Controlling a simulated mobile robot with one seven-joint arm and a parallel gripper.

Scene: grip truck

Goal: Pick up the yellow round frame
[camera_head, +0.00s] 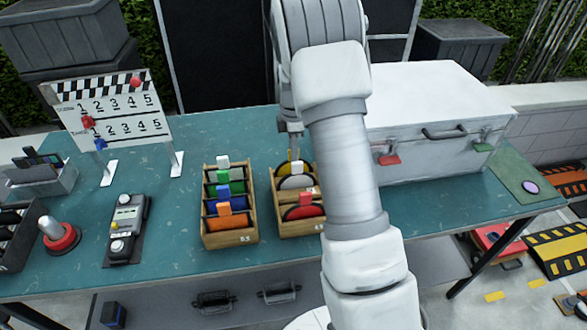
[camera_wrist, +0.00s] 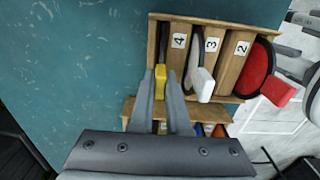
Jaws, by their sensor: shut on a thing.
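The yellow round frame (camera_head: 284,169) stands upright in the back slot of the right wooden rack (camera_head: 285,228), mostly hidden behind the white round frame and my gripper. In the wrist view its yellow tab (camera_wrist: 160,75) sits between my fingertips, beside the slot labelled 4. My gripper (camera_head: 295,150) reaches down from above and is shut on this tab; it also shows in the wrist view (camera_wrist: 161,84). The frame still appears to be inside its slot.
In the same rack are a white round frame (camera_head: 295,182) and a red round frame (camera_head: 302,212). The left wooden rack (camera_head: 229,238) holds several coloured frames. A large silver case (camera_head: 430,150) stands close on the right.

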